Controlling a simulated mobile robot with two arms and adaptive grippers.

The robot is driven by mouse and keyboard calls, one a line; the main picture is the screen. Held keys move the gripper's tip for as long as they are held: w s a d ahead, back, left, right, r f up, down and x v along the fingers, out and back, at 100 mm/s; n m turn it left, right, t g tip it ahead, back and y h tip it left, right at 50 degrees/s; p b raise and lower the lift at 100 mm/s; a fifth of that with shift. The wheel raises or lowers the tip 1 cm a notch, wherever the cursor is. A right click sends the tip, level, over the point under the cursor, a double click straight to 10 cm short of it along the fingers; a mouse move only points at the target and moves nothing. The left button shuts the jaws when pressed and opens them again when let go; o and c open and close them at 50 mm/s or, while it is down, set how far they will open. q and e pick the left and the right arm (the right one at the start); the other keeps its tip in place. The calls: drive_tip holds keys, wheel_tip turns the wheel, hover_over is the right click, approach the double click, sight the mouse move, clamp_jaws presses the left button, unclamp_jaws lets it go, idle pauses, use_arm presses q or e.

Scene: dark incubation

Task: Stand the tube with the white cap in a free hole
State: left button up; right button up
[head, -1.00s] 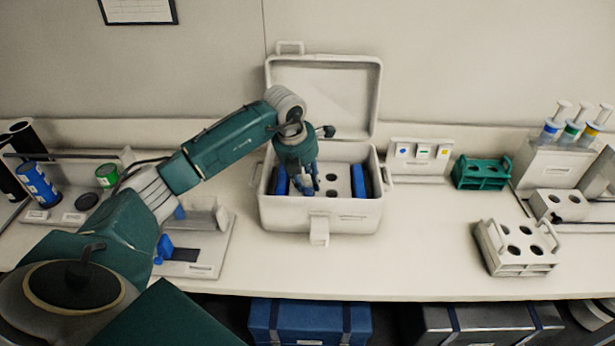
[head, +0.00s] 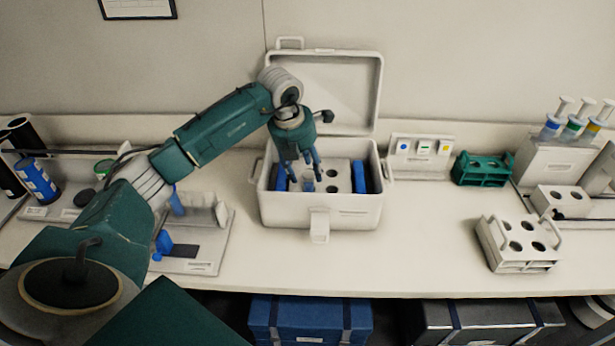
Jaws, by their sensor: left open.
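An open white box (head: 318,217) stands mid-counter with its lid up. Inside is a white insert (head: 341,166) with round holes. A small pale, translucent tube (head: 308,184) appears to stand upright in a front-left hole; its cap is too small to make out clearly. The holes to its right look dark and empty. My left gripper (head: 304,164) is open, pointing down just above the tube, its fingers apart from each other. It hides part of the insert behind. My right gripper does not show.
Blue packs (head: 362,176) line the box's sides. A white rack (head: 516,246) and a green rack (head: 483,169) stand to the right, with syringes (head: 575,124) behind. The counter's front middle is clear.

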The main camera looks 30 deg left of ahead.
use_arm(q)
drive_tip(key=b+v, duration=0.1)
drive_tip(key=v, duration=0.8)
drive_tip(key=shift+b, duration=0.4)
drive_tip(key=shift+f, duration=0.1)
